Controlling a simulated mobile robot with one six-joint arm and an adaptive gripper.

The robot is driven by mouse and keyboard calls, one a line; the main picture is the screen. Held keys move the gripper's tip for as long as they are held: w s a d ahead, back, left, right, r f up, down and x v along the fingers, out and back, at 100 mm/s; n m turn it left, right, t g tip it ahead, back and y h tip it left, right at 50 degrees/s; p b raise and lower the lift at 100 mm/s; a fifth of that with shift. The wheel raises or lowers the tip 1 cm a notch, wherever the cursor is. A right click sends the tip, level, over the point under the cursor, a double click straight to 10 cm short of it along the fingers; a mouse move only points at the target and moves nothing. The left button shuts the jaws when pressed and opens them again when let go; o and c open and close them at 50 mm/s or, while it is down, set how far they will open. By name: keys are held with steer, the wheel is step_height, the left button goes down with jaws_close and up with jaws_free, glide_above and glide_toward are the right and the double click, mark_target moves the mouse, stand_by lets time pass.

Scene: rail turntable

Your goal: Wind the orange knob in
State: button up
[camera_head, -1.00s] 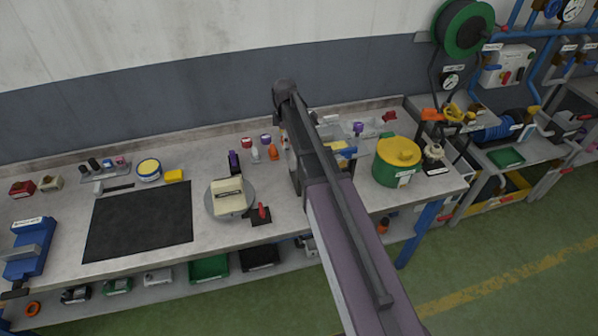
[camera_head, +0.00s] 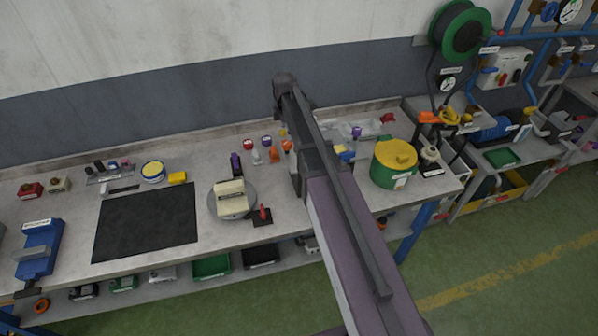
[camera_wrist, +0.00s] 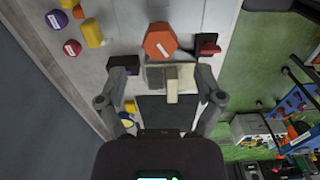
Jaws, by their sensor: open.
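An orange six-sided knob (camera_wrist: 160,40) shows from above in the wrist view, just past my fingertips and nearly centred between them. My gripper (camera_wrist: 160,72) is open and empty, with a finger to each side and the knob apart from both. In the head view, orange pieces (camera_head: 287,146) stand on the bench just left of my arm; I cannot tell which is this knob. My gripper is hidden by my arm there. A pale block (camera_head: 231,197) sits on a round grey turntable (camera_head: 246,211), with a red lever (camera_head: 263,213) beside it.
A dark purple block (camera_wrist: 122,63) lies close to my left finger in the wrist view. Red (camera_head: 248,144) and purple (camera_head: 266,140) knobs stand behind. A green drum with a yellow lid (camera_head: 396,158) is right of my arm. The black mat (camera_head: 145,222) is bare.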

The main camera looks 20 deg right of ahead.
steer(key=shift+r+p, duration=4.1)
steer(key=shift+r, duration=0.35)
steer(key=s+a+f+m+b, duration=0.1)
steer(key=s+m, duration=1.1)
steer(key=s, duration=0.3)
steer(key=s+f+m+b, duration=0.5)
steer(key=s+f+b, duration=0.1)
steer(key=f+b, duration=0.1)
steer(key=shift+s+a+f+t+b, duration=0.25)
steer(key=shift+f+t+b, duration=0.05)
steer(key=shift+f+b, duration=0.1)
steer(key=s+f+m+b, duration=0.1)
steer(key=s+f+b, duration=0.2)
steer(key=f+b, duration=1.2)
steer(key=shift+f+b, duration=0.3)
steer(key=shift+s, duration=0.1)
